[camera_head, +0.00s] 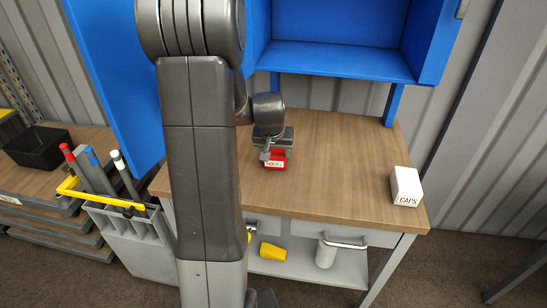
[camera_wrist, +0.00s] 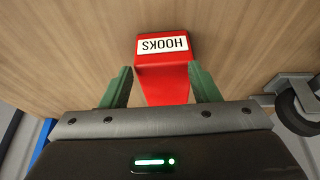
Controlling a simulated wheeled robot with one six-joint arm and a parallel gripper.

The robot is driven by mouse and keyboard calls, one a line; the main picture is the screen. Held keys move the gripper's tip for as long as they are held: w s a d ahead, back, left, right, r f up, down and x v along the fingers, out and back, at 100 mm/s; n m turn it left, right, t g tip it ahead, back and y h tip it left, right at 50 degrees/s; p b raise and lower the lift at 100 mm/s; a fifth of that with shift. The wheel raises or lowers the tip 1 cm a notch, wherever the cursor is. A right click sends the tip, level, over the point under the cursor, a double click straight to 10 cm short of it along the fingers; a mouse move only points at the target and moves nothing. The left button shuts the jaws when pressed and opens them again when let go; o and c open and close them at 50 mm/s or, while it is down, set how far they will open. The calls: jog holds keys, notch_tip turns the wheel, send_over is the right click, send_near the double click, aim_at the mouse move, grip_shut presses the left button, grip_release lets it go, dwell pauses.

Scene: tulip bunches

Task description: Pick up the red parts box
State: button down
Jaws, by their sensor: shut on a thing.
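The red parts box (camera_head: 277,165) is on or just over the wooden bench top, near its middle; I cannot tell whether it touches. In the wrist view the red box (camera_wrist: 163,88) shows a white label reading HOOKS, upside down in the picture. My gripper (camera_wrist: 165,86) has its two green fingers on either side of the box, shut on it. In the head view my gripper (camera_head: 272,146) is over the box and hides part of it.
A white box (camera_head: 405,187) marked CAPS stands at the right of the bench (camera_head: 335,185). A blue open cabinet (camera_head: 340,60) is behind the bench. A yellow object (camera_head: 272,252) and a white cylinder (camera_head: 325,254) are on the lower shelf. A grey tool holder (camera_head: 130,225) stands at left.

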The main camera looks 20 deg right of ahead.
jog(key=s+d+r, duration=0.2)
jog(key=s+r, duration=0.2)
jog(key=shift+r, duration=0.15)
jog(key=c, duration=2)
grip_release()
jog(key=shift+s+a+r+p, duration=0.1)
jog(key=shift+a+r+p, duration=0.05)
jog(key=shift+p, duration=0.15)
jog(key=o, duration=1.6)
jog(key=shift+a, duration=0.2)
jog(key=shift+c, duration=0.2)
